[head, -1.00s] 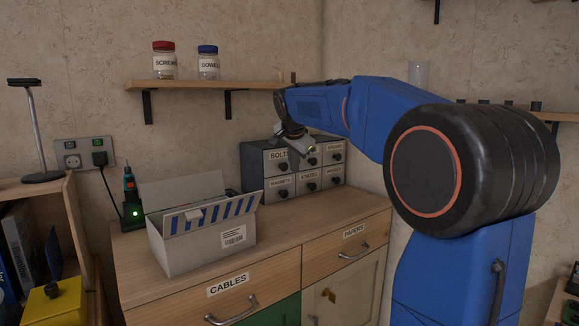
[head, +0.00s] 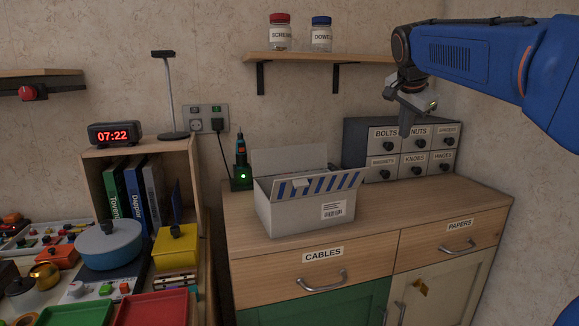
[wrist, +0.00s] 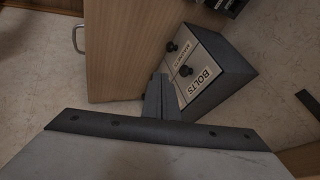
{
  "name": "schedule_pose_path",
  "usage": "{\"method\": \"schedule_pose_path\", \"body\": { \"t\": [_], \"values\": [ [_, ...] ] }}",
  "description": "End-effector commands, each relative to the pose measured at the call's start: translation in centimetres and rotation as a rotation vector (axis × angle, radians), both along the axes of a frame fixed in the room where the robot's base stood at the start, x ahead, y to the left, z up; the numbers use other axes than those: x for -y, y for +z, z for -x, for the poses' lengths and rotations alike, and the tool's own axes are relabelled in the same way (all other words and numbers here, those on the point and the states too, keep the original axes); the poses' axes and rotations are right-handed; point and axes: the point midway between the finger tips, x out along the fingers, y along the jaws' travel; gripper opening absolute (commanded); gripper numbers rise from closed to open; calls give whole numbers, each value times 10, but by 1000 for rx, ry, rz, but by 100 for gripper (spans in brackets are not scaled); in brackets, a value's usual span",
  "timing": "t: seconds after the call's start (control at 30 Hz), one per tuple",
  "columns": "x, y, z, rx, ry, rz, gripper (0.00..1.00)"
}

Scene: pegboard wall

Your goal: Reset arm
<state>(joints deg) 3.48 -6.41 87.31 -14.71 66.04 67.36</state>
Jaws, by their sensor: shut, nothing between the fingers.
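My gripper (head: 405,125) hangs at the upper right in the head view, in front of the small drawer unit and above the wooden cabinet top. In the wrist view its fingers (wrist: 160,98) are together, with nothing between them. My blue arm reaches in from the right edge in the head view. Behind the fingers in the wrist view are the drawer unit (wrist: 215,75), with the labels BOLTS and MAGNETS, and the cabinet top (wrist: 135,45).
An open white box (head: 305,215) stands on the cabinet top (head: 425,213), left of the grey drawer unit (head: 362,145). A shelf (head: 350,60) with two jars is above. Left are a shelf box with books, a clock (head: 115,133), a pot (head: 108,245) and red and green trays.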

Motion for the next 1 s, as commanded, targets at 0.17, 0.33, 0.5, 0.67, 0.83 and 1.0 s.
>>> {"method": "schedule_pose_path", "body": {
  "t": [0.17,0.33,0.5,0.67,0.83,1.0],
  "values": [
    [-18,-35,58,-63,162,52,0],
    [-36,-80,119,-128,343,106,0],
    [-52,-131,179,-181,524,158,0],
    [-66,-184,236,-224,693,207,0],
    [-79,-246,295,-261,870,257,0],
    [-89,-298,341,-284,1013,296,0]
  ]
}}
